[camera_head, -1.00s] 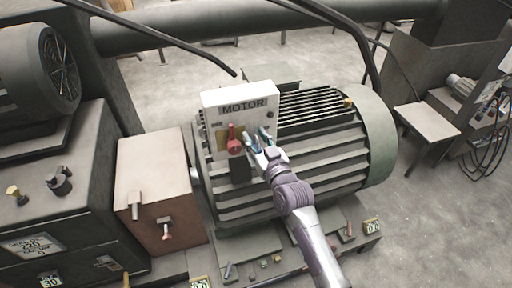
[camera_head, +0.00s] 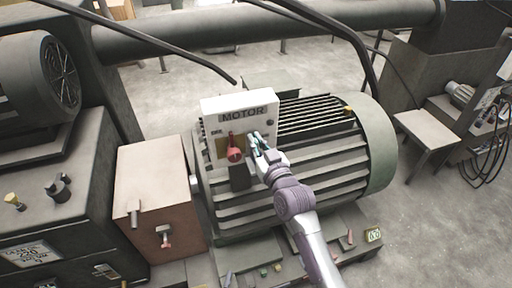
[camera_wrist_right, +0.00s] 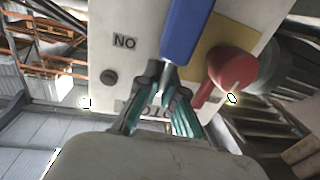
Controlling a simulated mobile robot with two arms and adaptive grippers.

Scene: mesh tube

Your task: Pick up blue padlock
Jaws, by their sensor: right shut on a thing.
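The blue padlock (camera_wrist_right: 186,32) shows at the top of the right wrist view, in front of the white panel, with a bit of its silver shackle at the fingertips. My right gripper (camera_wrist_right: 163,75) has its teal fingers closed together on the padlock at that end. In the head view, my right gripper (camera_head: 257,138) is at the front of the white MOTOR box (camera_head: 222,108), right of the red switch handle (camera_head: 234,153). The padlock is too small and covered to make out there. My left gripper is not in view.
The red handle also shows close to my fingers in the right wrist view (camera_wrist_right: 232,68). The ribbed motor (camera_head: 335,150) lies behind and right of the box. A brown box (camera_head: 150,185) stands to the left, with cables (camera_head: 200,55) overhead.

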